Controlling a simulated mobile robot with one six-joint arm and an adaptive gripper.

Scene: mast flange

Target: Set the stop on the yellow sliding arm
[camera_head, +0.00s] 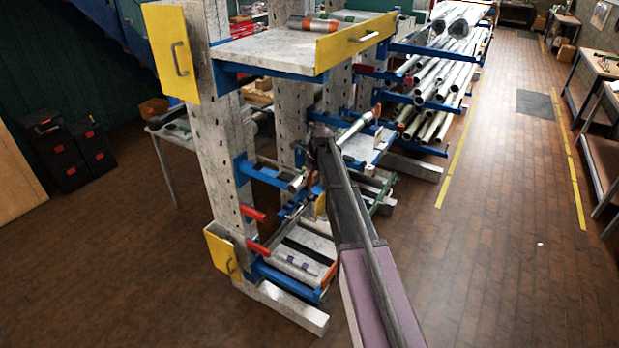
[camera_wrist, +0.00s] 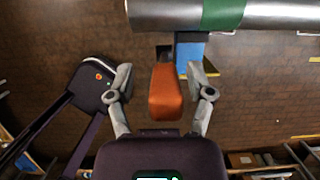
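An orange block-shaped stop (camera_wrist: 166,97) stands between the two fingers of my gripper (camera_wrist: 161,82) in the wrist view. The fingers are spread, with a visible gap on each side of the block. A blue piece (camera_wrist: 190,50) lies just beyond the block, with a small yellow patch beside it. In the head view, my arm reaches up to the rack; my gripper is small there and its fingers are hard to make out. Yellow plates with handles show at the upper left (camera_head: 170,52), top (camera_head: 355,45) and lower left (camera_head: 222,251); I cannot tell which belongs to the sliding arm.
A metal pipe with a green band (camera_wrist: 222,14) crosses just beyond the block. The rack's pale upright (camera_head: 215,130) carries blue arms with red ends (camera_head: 252,213). Stacked pipes (camera_head: 430,95) lie behind. Open brick-coloured floor (camera_head: 500,230) is on the right.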

